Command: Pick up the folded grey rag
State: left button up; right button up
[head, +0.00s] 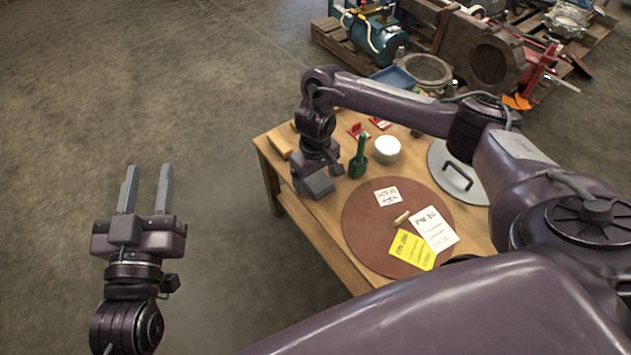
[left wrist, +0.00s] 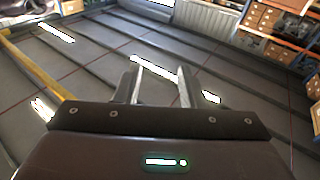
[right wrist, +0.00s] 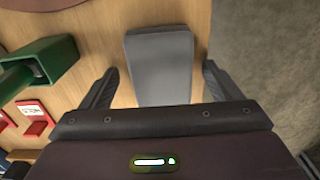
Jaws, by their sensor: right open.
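The folded grey rag (right wrist: 160,65) shows in the right wrist view as a flat grey oblong on the wooden table top, close to the table's edge. My right gripper (right wrist: 160,80) is open and points down, with one finger on each side of the rag and a gap visible on both sides. In the head view my right gripper (head: 310,178) is over the table's left corner; its fingers are hidden there and I cannot make out the rag for sure. My left gripper (head: 149,175) is open and empty over the floor, left of the table.
A green holder (head: 358,160) and a white tub (head: 386,149) stand near the right gripper. A brown round mat (head: 365,235) bears paper cards. A grey lid with a handle (head: 475,198) and a wooden block (head: 280,144) are also on the table. Loaded pallets stand behind.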

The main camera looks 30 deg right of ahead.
jog(key=shift+f, duration=0.2)
jog(key=c, duration=1.1)
pick_arm(q)
notch_tip(320, 180, up, 2)
jog(key=shift+a+r+t+h, duration=0.1)
jog(key=shift+t+h, duration=0.2)
jog(key=shift+t, duration=0.3)
